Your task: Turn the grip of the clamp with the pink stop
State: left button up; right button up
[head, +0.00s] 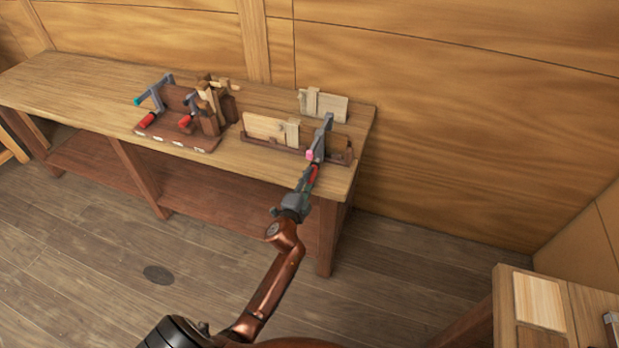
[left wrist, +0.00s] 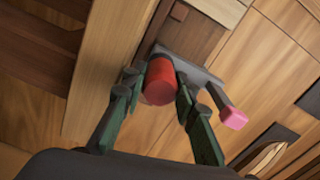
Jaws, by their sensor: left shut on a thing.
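The clamp with the pink stop (head: 309,155) is at the right end of the workbench, its grey bar (head: 323,132) standing up beside a dark wooden holder. In the left wrist view its pink stop (left wrist: 233,119) sticks out to the right of the red grip (left wrist: 160,82). My left gripper (head: 308,180) reaches up from below in the head view. Its green fingers (left wrist: 157,95) lie on either side of the red grip and are shut on it. The grip is partly hidden by the fingers in the head view. My right gripper is not in view.
Two more clamps with red grips, one with a teal stop (head: 138,101), stand on a dark red board (head: 180,139) on the workbench (head: 70,88). Pale boards (head: 264,127) stand by the clamp. Another table (head: 508,310) is at lower right. The floor in front is clear.

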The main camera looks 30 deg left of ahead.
pick_arm(q)
jog(key=n+p, duration=0.1)
jog(key=n, duration=0.1)
jog(key=shift+r+n, duration=0.15)
jog(key=shift+n, duration=0.25)
jog(key=n+p, duration=0.1)
jog(key=n, duration=0.1)
jog(key=shift+r+n, duration=0.1)
jog(key=shift+n, duration=0.3)
jog(key=n+p, duration=0.1)
jog(key=n, duration=0.1)
jog(key=shift+n+p, duration=1.2)
jog(key=shift+n, duration=0.7)
jog(key=shift+w+r, duration=0.1)
jog(key=o, duration=0.8)
jog(key=shift+c, duration=0.2)
jog(key=o, duration=0.3)
jog(key=shift+f, duration=0.2)
jog(key=shift+o, duration=0.5)
